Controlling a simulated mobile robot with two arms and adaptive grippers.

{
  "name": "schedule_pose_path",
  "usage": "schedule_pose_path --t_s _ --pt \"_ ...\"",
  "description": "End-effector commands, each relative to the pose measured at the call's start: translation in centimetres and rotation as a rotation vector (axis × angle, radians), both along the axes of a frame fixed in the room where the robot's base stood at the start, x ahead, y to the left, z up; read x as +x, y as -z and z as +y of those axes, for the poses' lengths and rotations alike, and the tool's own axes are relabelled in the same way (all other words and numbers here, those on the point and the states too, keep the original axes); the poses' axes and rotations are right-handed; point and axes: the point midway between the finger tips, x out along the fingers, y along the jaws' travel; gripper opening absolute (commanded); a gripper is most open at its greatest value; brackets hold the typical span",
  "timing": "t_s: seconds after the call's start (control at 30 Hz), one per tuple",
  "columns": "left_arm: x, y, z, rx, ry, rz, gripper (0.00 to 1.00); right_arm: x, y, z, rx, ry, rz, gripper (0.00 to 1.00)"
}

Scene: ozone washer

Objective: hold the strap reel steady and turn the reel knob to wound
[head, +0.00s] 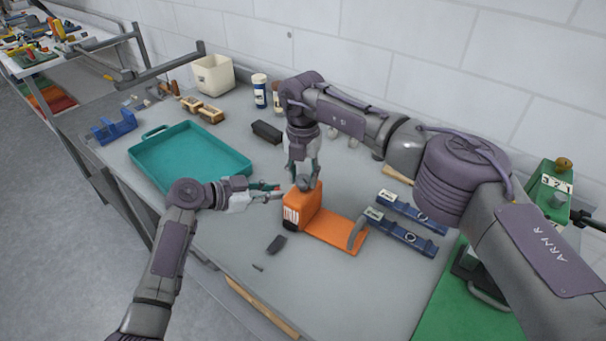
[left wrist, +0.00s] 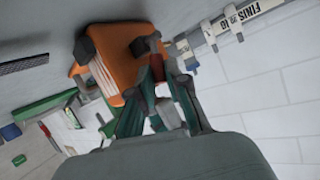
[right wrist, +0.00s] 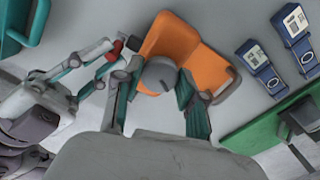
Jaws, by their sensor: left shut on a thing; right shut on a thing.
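The orange strap reel (head: 302,207) stands on the grey table, with a flat orange plate (head: 333,229) reaching out to the right. A grey round reel knob (right wrist: 159,75) is on top of its body. My right gripper (head: 304,180) comes down from above, its fingers shut on either side of the knob. The exact contact is partly hidden. I cannot read any knob marking.
A teal tray (head: 190,176) lies to the left. A small dark block (head: 277,244) lies in front. A black block (head: 267,132) and a white-and-blue bottle (head: 260,92) stand behind. A green mat (head: 450,300) lies front right.

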Motion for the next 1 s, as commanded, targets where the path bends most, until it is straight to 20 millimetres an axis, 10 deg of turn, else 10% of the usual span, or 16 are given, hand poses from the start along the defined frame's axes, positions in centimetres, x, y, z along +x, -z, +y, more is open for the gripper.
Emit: schedule_pose_path --t_s 0.07,0.1,0.27,0.67,1.0 --pt "-0.1 0.1 -0.1 0.0 0.002 0.002 0.0 0.1 -0.1 0.0 0.001 0.002 -0.003 0.05" --pt "-0.1 0.1 -0.1 0.0 0.002 0.002 0.0 0.1 -0.1 0.0 0.001 0.002 -0.003 0.42" --pt "-0.1 0.1 -0.1 0.0 0.002 0.002 0.0 0.1 -0.1 0.0 0.001 0.001 -0.002 0.66" --pt "-0.1 0.1 -0.1 0.0 0.002 0.002 0.0 0.1 -0.9 0.0 0.001 0.0 -0.003 0.66" --pt "-0.1 0.1 -0.1 0.0 0.002 0.002 0.0 0.1 -7.6 0.0 0.002 0.0 -0.005 0.66"
